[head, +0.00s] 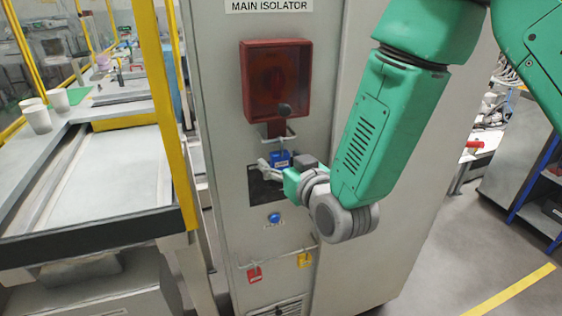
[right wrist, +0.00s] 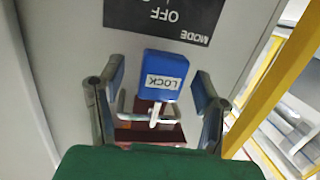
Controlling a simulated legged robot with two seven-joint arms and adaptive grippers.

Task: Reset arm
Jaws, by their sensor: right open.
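My right gripper (head: 276,168) is in front of the grey cabinet, just below the red box (head: 276,82). A blue padlock (head: 280,159) is right at the gripper. In the right wrist view, the padlock (right wrist: 168,76), labelled LOCK, lies between the two spread fingers, with a visible gap on each side. Its shackle is by a metal loop and a dark red part (right wrist: 150,133). The fingers do not appear to touch the padlock. My left gripper is not in view.
The cabinet (head: 228,215) carries a MAIN ISOLATOR label (head: 269,5), a blue button (head: 274,218), and red (head: 255,274) and yellow (head: 304,259) tags below. A yellow post (head: 160,110) and workbench (head: 110,170) stand at left. Open floor (head: 440,265) lies at right.

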